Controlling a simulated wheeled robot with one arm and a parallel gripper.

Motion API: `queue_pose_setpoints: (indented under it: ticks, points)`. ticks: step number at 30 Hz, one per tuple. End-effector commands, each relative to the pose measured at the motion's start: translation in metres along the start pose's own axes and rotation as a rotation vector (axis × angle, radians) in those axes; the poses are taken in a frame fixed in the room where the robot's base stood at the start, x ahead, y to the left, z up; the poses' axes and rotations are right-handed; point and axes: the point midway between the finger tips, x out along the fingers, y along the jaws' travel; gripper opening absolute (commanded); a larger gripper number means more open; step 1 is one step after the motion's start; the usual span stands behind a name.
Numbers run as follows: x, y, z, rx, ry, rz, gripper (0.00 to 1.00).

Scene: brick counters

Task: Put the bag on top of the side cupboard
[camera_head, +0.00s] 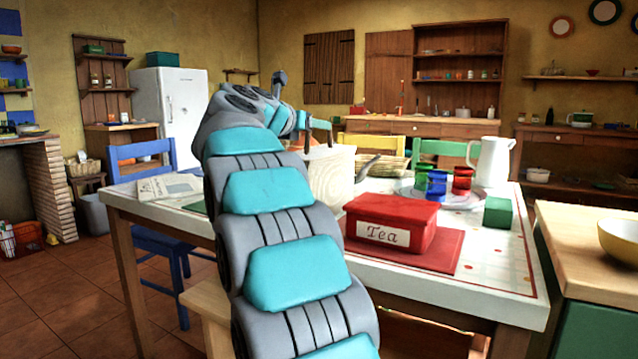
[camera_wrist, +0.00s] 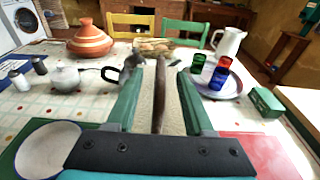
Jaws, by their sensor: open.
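A pale, streaked object that looks like the bag (camera_head: 335,178) stands on the white table behind my arm in the head view. In the wrist view a pale beige surface, which seems to be the bag (camera_wrist: 146,98), lies between my fingers, with a dark brown strip running up its middle. My gripper (camera_wrist: 160,75) is open, with one green finger on each side of the strip; I cannot tell whether they touch it. A low cupboard with a wooden top (camera_head: 560,235) and green front stands at the right; I cannot tell if it is the side cupboard.
A red Tea tin (camera_head: 392,225), a green box (camera_head: 498,213), a white jug (camera_head: 491,161) and coloured cups (camera_head: 437,183) stand on the table.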

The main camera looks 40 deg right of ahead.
Motion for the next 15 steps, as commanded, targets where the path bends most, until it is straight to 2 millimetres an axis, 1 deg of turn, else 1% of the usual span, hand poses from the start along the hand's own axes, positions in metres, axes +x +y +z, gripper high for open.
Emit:
queue_pose_setpoints:
  ticks: [1, 3, 6, 9, 15]
  points:
    - [0.007, -0.002, 0.003, 0.002, -0.002, -0.003, 0.52]
    - [0.016, -0.002, 0.003, 0.001, -0.001, -0.003, 0.52]
    - [0.025, -0.001, 0.002, -0.001, 0.000, -0.002, 0.52]
    - [0.029, -0.001, 0.001, -0.002, 0.000, -0.002, 0.52]
    - [0.028, 0.000, 0.001, -0.002, -0.001, 0.000, 0.52]
